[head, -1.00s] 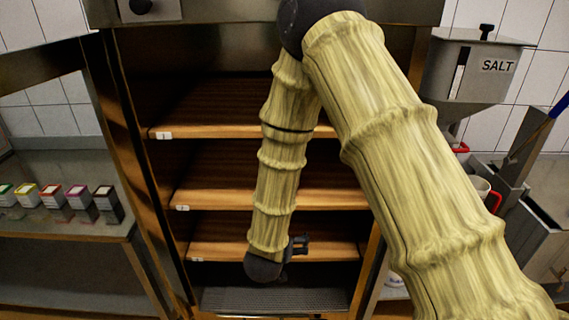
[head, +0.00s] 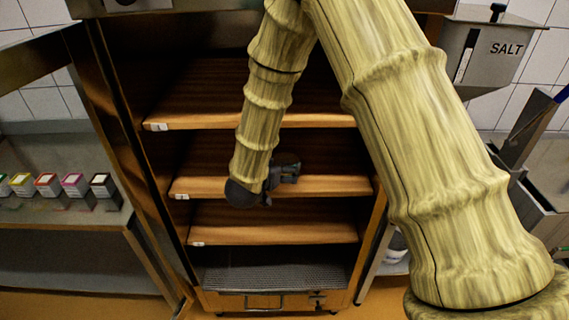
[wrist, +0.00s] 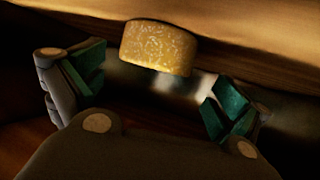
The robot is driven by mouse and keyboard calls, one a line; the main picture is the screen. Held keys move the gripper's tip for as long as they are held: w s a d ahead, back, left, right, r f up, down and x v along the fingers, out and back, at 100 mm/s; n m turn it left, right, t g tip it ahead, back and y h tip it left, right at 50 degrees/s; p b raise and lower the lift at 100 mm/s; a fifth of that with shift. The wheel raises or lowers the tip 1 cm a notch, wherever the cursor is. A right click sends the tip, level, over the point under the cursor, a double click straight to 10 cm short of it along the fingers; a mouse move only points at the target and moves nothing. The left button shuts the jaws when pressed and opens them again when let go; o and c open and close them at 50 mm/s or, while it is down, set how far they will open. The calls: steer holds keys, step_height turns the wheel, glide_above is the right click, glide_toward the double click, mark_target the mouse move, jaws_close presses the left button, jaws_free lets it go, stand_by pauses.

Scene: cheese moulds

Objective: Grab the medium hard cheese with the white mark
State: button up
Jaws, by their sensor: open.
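A yellow, speckled, short round cheese (wrist: 158,47) shows in the wrist view, just beyond and between my fingertips. I see no clear white mark on its visible side; a blurred pale patch (wrist: 190,87) lies below it, and I cannot tell what it is. My gripper (wrist: 152,92) is open, with green-padded fingers to the left and right and nothing held between them. In the head view my gripper (head: 284,173) is at the height of the second shelf (head: 325,186) of the open cabinet. The cheese does not show in the head view.
The cabinet has a top shelf (head: 200,122), a lower shelf (head: 270,232) and a ribbed grey bottom (head: 270,275). Its visible shelf parts look bare. Several small coloured boxes (head: 75,186) stand on the left counter. A salt hopper (head: 490,50) hangs at right.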

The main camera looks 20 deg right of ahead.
mark_target(284, 163)
steer(key=shift+w+d+r+p, duration=0.1)
steer(key=shift+d+p, duration=0.25)
steer(key=shift+p, duration=0.1)
steer(key=shift+p+x, duration=0.9)
steer(key=shift+x, duration=1.25)
steer(key=shift+f, duration=0.2)
steer(key=c, duration=0.9)
